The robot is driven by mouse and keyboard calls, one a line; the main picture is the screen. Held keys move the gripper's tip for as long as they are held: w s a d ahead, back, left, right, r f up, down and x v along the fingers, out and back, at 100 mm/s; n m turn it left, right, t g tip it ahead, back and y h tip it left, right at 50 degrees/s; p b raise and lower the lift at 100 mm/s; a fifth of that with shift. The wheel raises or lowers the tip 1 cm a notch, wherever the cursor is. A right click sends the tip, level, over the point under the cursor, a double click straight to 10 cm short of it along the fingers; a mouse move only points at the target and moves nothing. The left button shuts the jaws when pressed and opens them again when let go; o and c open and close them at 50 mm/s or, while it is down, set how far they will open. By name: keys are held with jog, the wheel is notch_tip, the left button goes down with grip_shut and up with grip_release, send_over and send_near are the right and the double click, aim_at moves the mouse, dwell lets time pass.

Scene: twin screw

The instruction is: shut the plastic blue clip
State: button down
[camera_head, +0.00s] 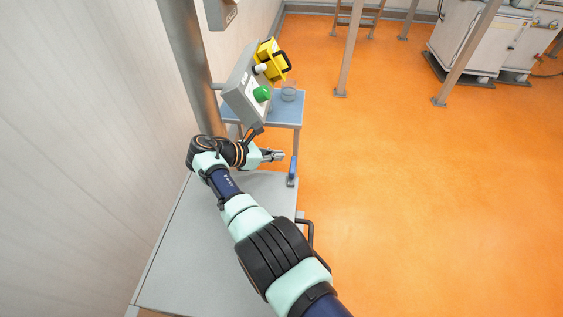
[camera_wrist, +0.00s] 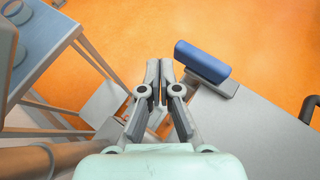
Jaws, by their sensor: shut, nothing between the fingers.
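The blue plastic clip (camera_head: 292,171) sits at the far right corner of the grey table in the head view. It also shows in the wrist view as a blue bar (camera_wrist: 203,61) over a grey base (camera_wrist: 214,83), at the table's edge. I cannot tell from these views how far the bar stands from its base. My gripper (camera_head: 281,155) is beside the clip, to its left in the head view. In the wrist view my gripper (camera_wrist: 160,66) has its fingers close together and empty, left of the clip and apart from it.
The grey table (camera_head: 213,257) is mostly bare. A black handle (camera_head: 310,232) juts from its right edge. A grey control box (camera_head: 243,88) with a green button (camera_head: 262,93) and a yellow part (camera_head: 269,57) is beyond. A blue side table (camera_head: 284,114) holds a clear dish (camera_head: 289,94).

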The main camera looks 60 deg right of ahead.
jog(key=v, duration=0.9)
jog(key=shift+w+a, duration=0.15)
